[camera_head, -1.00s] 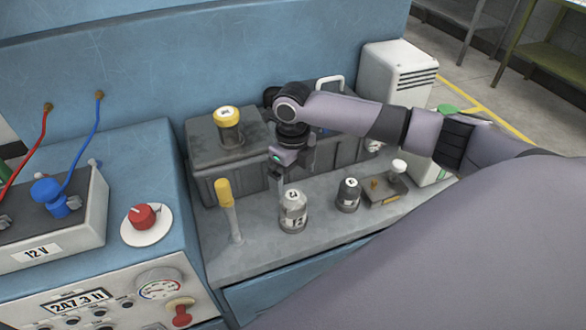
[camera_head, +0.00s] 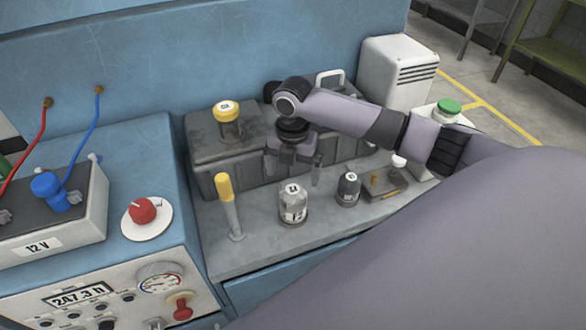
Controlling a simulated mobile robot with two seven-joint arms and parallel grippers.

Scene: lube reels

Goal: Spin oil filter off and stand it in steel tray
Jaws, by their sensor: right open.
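My right gripper (camera_head: 298,176) hangs in front of the dark ribbed box, its two fingers pointing down and spread apart with nothing between them. A pale grey canister with a label (camera_head: 293,204) stands upright on the bench just below and in front of the gripper, apart from it. A smaller dark canister with a light label (camera_head: 348,188) stands upright to its right. I cannot tell which of these, if either, is the oil filter. A small low tray (camera_head: 383,192) with small items lies further right; whether it is the steel tray is unclear. My left gripper is out of view.
A yellow-topped cup (camera_head: 229,124) sits on the dark box (camera_head: 205,152). A yellow-handled post (camera_head: 229,205) stands at the bench's left. A 12 V unit (camera_head: 50,215) and red knob (camera_head: 143,210) are further left. A green-capped item (camera_head: 448,107) is beyond my forearm.

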